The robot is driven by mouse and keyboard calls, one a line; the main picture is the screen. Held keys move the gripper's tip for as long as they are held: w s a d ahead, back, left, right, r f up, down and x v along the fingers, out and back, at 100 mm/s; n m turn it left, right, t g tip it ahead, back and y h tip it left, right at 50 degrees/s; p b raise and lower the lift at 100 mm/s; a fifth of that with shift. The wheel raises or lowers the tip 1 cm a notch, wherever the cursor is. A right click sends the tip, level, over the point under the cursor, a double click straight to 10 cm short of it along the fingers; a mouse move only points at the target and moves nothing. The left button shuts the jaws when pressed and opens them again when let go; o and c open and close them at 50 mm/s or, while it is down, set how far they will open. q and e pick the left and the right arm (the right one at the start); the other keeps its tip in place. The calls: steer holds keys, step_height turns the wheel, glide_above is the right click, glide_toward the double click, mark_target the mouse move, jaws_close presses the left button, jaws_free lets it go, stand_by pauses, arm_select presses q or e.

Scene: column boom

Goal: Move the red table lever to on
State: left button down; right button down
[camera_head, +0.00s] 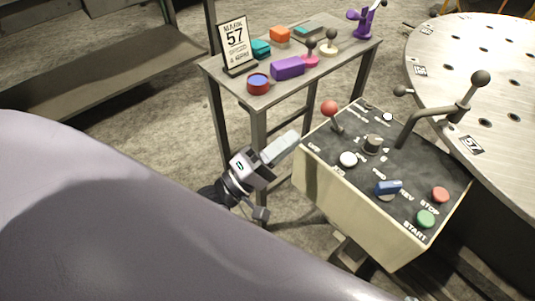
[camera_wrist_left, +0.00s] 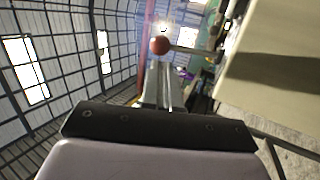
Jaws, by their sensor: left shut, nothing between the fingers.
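The red-knobbed lever (camera_head: 330,108) stands at the back left corner of the control box (camera_head: 350,205), its knob leaning left of its foot. Its red ball also shows in the left wrist view (camera_wrist_left: 160,46), just past the fingertips, with its stem running right. My left gripper (camera_head: 293,138) is shut and empty. In the head view its fingertips are at the box's upper left edge, a little below and left of the red knob. I cannot tell whether they touch the box or knob. My right gripper is not in view.
The box carries a white button (camera_head: 348,159), a black knob (camera_head: 373,144), a blue switch (camera_head: 388,187), a red button (camera_head: 440,194) and a green button (camera_head: 425,219). A side table (camera_head: 262,101) with small parts stands behind. A round metal table (camera_head: 430,60) is at right.

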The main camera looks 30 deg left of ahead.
mark_target(333, 118)
arm_select(q)
steer(key=x, duration=0.6)
stand_by(0.3)
